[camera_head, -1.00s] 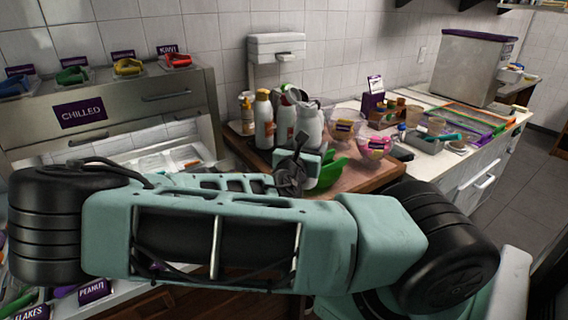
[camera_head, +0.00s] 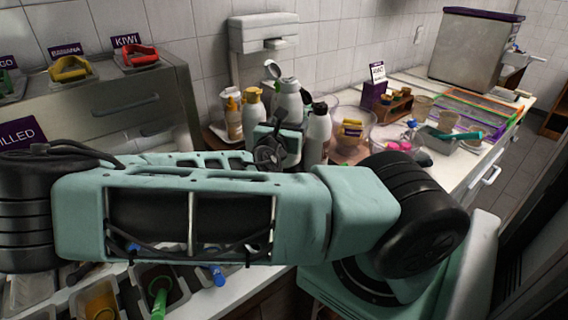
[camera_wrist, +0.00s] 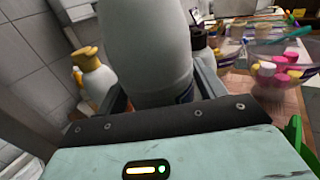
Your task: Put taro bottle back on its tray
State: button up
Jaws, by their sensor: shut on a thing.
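A pale grey-white bottle (camera_head: 288,100) stands upright in my gripper (camera_head: 278,148), in front of the other bottles in the head view. In the wrist view the same bottle (camera_wrist: 147,45) fills the space between the fingers of my gripper (camera_wrist: 155,100), which is shut on it. Its top is out of the wrist view and no name on it can be read. A tray (camera_head: 216,131) shows partly behind my arm, under a pump bottle; whether the held bottle touches a surface is hidden.
A yellow-capped bottle (camera_head: 253,112) stands close left of the held one and a black-capped bottle (camera_head: 319,135) close right. A yellow-topped pump bottle (camera_wrist: 95,75) is left in the wrist view. A clear bowl (camera_wrist: 280,60) with pink and yellow pieces is right.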

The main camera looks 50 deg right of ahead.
jog(key=shift+f, duration=4.7)
jog(key=shift+f, duration=0.15)
jog(key=o, duration=1)
jog(key=shift+c, duration=0.2)
jog(key=shift+a, duration=0.1)
jog(key=b+v, duration=0.2)
jog(key=v, duration=1)
jog(key=shift+b, duration=0.35)
